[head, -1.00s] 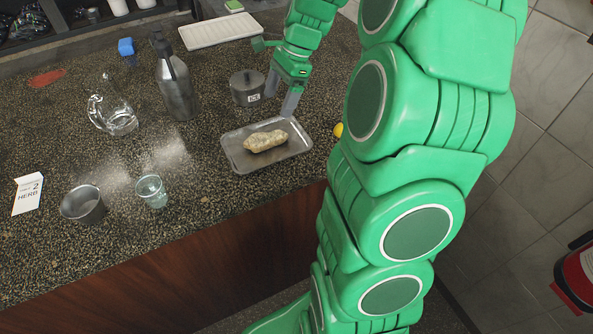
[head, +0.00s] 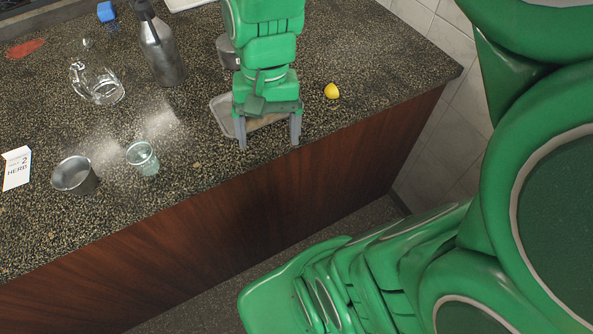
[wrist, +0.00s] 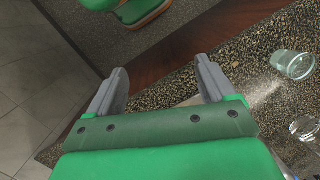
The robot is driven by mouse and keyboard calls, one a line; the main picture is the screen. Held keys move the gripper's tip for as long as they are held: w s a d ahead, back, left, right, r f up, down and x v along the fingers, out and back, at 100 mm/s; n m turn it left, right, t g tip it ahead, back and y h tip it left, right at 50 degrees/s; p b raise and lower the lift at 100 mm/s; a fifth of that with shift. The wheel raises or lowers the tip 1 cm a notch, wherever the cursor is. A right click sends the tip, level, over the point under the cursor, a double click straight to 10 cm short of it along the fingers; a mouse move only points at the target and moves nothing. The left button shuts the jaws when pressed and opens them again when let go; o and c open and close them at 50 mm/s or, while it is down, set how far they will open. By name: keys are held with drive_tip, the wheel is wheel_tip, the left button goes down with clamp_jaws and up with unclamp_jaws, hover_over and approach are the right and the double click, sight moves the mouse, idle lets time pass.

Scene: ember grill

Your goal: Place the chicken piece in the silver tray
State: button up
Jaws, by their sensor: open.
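The silver tray (head: 221,117) lies on the speckled counter near its front edge in the head view, mostly hidden behind my gripper (head: 268,145). A tan strip of the chicken piece (head: 264,122) shows between the fingers, over the tray area; the rest is hidden. My gripper points down with its two grey fingers spread apart. In the wrist view the fingers of my gripper (wrist: 162,82) are also apart, with nothing held between their tips.
A yellow lemon piece (head: 332,91) lies right of the tray. A metal pot (head: 228,53) stands behind it. The counter's right end is clear.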

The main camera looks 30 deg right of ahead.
drive_tip(key=s+f+n+h, duration=0.1)
drive_tip(key=s+n, duration=0.3)
drive_tip(key=s, duration=0.5)
drive_tip(key=shift+s+d+f, duration=0.15)
drive_tip(key=shift+d+f, duration=0.05)
idle(0.7)
